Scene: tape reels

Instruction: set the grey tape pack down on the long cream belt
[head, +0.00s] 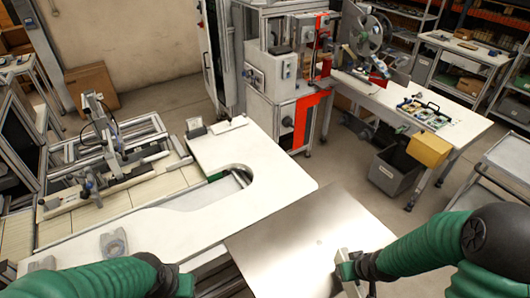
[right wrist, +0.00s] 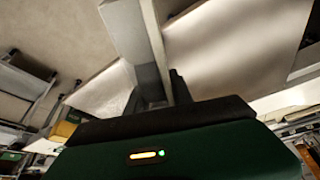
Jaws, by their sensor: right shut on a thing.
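The grey tape pack (right wrist: 138,45) shows in the right wrist view as a pale grey, box-edged piece between the dark fingers. My right gripper (right wrist: 155,95) is shut on it. In the head view my right gripper (head: 352,272) is at the bottom, over the near edge of the bare metal plate. The long cream belt (head: 115,212) lies at the left, in a metal frame, well away from the right gripper. My left gripper (head: 186,286) is only partly in view at the bottom edge; its jaws cannot be made out.
A white worktop (head: 235,180) with a rounded cutout lies between the belt and the metal plate (head: 310,232). A small metal mechanism (head: 105,140) stands over the belt's frame. A grey machine cabinet (head: 285,75) stands behind. A white table (head: 420,105) is at the right.

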